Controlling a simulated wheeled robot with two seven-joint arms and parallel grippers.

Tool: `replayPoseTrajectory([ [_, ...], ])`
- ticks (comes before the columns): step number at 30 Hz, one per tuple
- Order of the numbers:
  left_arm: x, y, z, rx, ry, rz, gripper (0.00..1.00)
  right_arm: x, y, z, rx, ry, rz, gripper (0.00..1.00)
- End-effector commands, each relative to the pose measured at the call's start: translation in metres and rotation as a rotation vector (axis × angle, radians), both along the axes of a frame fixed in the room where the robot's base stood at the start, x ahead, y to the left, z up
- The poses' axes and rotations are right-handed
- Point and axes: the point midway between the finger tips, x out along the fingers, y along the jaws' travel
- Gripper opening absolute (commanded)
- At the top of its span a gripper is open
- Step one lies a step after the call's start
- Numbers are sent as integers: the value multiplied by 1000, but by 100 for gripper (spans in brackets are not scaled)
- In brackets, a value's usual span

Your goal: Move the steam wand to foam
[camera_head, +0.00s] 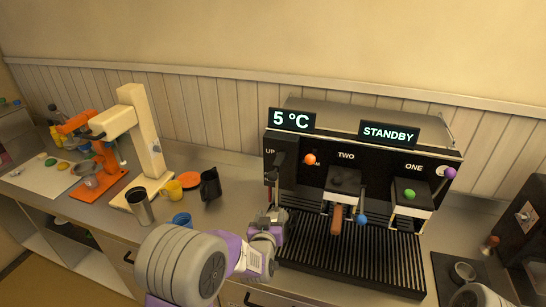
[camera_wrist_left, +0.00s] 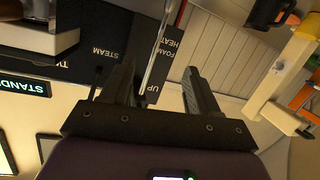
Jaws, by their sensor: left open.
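The steam wand (camera_wrist_left: 157,45) is a thin silver rod in the left wrist view. It runs between the two spread fingers of my left gripper (camera_wrist_left: 158,78), with space visible on both sides. A black panel (camera_wrist_left: 168,62) behind it reads FOAM, HEAT and UP; STEAM is lettered to the left. In the head view my left gripper (camera_head: 272,218) is at the left front of the coffee machine (camera_head: 325,178), below the UP lettering. My right gripper is not in view.
An orange knob (camera_head: 310,159) is close to my left gripper. The slatted drip tray (camera_head: 370,260) lies to its right. A black pitcher (camera_head: 210,184), a yellow mug (camera_head: 173,190), a blue cup (camera_head: 181,220) and a metal cup (camera_head: 140,206) stand on the counter to the left.

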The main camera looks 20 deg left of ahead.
Motion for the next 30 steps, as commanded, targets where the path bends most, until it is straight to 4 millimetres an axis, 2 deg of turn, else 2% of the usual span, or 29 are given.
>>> replayPoseTrajectory([
  [1,5,-1,42,0,-78,11,60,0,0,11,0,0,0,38],
  [3,9,1,75,1,-153,29,60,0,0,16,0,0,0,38],
  [7,12,3,105,-1,-222,47,60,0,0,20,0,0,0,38],
  [11,24,6,109,0,-233,51,60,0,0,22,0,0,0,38],
  [21,72,14,107,0,-230,50,60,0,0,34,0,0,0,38],
  [30,85,16,107,-2,-229,48,60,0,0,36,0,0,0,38],
])
